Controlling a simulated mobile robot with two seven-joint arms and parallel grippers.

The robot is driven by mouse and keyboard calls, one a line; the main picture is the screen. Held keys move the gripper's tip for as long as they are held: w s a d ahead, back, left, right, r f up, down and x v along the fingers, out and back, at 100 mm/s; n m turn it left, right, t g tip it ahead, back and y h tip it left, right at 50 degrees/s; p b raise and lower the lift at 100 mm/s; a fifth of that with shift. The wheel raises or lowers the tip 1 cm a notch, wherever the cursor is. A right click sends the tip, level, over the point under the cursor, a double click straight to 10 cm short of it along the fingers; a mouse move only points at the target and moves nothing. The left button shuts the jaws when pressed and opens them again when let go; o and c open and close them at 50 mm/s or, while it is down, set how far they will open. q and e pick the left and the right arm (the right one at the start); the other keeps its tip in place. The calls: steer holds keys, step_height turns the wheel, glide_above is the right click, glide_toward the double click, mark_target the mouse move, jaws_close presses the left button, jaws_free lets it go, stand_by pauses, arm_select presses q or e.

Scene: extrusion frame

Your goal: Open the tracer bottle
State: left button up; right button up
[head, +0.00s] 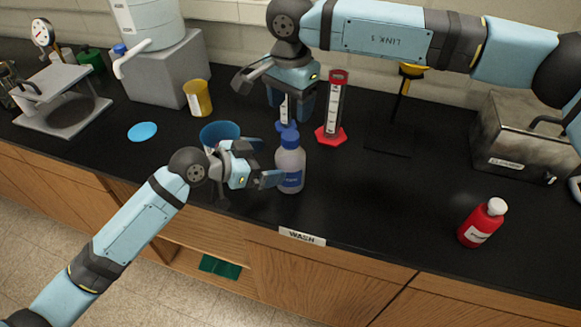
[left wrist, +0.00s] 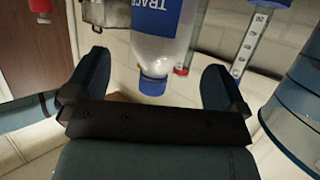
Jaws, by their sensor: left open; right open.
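The tracer bottle (head: 290,160) stands upright on the black bench near its front edge, with a translucent body, blue label and blue cap (head: 289,138). In the left wrist view the bottle (left wrist: 160,48) appears upside down, its cap (left wrist: 153,84) between the finger directions. My left gripper (head: 266,164) is open beside the bottle's left side, with nothing held; whether a finger touches it I cannot tell. My right gripper (head: 290,98) is open, pointing down above and behind the cap, apart from it.
A blue-based measuring cylinder (head: 284,110) is partly hidden behind the right gripper. A red cylinder stand (head: 332,110) is right of it. A blue cup (head: 217,131) and yellow cup (head: 198,97) stand left. A red bottle (head: 482,222) stands right; the bench between is clear.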

mark_target(290, 159)
arm_select(q)
steer(key=x, duration=0.7)
